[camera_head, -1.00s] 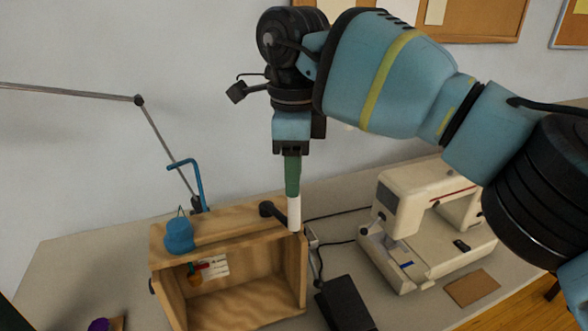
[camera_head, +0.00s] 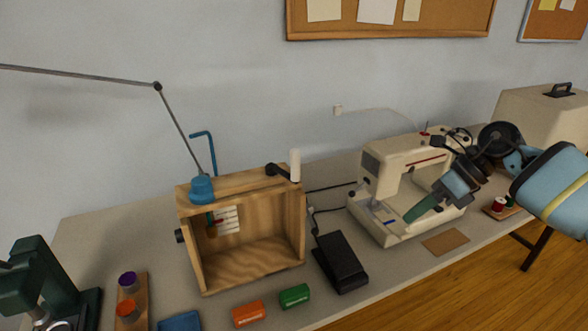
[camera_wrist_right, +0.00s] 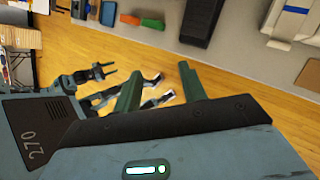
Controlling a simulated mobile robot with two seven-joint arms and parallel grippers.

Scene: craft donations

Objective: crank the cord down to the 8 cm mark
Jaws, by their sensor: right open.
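A wooden box frame (camera_head: 190,262) stands open-fronted on the table in the head view. On its top are a black crank arm (camera_head: 275,170) with an upright white handle (camera_head: 295,165) at the right, and a blue cup-shaped piece (camera_head: 202,189) at the left. The cord and the marks are too small to read. My right gripper (camera_head: 412,214) is open and empty, away from the crank, in front of the sewing machine. It also shows in the right wrist view (camera_wrist_right: 160,82).
The sewing machine (camera_head: 385,170) stands right of the box. A black pedal (camera_head: 340,262), an orange block (camera_head: 249,314) and a green block (camera_head: 294,296) lie near the table's front. A dark green device (camera_head: 40,275) stands at left. A thin metal arm (camera_head: 80,73) reaches over the box.

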